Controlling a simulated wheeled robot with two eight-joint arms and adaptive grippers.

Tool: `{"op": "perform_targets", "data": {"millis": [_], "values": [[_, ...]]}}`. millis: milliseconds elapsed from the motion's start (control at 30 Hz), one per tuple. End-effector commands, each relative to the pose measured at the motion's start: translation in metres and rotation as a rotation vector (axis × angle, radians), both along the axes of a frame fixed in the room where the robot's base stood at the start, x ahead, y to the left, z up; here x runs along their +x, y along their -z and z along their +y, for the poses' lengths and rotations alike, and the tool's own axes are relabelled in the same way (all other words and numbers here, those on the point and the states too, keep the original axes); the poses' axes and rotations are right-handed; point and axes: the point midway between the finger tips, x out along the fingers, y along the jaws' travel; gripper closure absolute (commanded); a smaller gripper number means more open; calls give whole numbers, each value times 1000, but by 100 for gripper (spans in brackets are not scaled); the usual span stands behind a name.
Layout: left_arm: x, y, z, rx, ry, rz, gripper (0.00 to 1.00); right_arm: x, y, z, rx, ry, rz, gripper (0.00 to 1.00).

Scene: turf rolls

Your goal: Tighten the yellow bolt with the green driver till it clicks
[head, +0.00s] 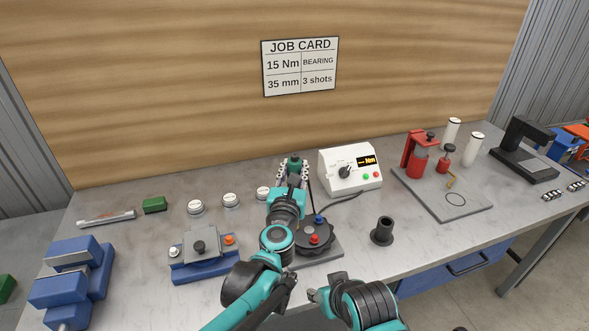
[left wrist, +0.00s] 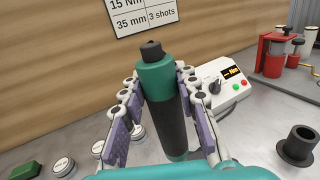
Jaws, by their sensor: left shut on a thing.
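The green driver (head: 294,161) stands upright with a dark grip sleeve and a dark cap. My left gripper (head: 293,174) is shut on it; in the left wrist view the driver (left wrist: 157,85) is between the two finger rows. The driver's lower end is hidden. A dark round fixture (head: 318,236) on a grey plate sits behind and right of my left wrist, with a red bolt (head: 315,239) and a blue bolt (head: 319,219). I cannot make out the yellow bolt; my arm hides part of the fixture. My right arm shows at the bottom, its gripper state unclear.
A white controller (head: 350,170) with a lit display stands right of the driver. A black flanged sleeve (head: 383,232) stands at the front right. A blue-based fixture (head: 205,257) and several white-capped pots lie left. Red tools stand on a grey board (head: 470,207) at right.

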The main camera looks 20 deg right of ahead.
Motion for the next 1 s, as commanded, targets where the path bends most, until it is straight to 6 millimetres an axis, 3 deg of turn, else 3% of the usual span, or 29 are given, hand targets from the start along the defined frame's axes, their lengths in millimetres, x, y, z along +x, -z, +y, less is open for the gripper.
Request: {"op": "perform_targets", "data": {"millis": [1000], "values": [[0, 7, 0, 0, 0, 0, 100, 0, 5, 0, 0, 0, 0, 60]]}}
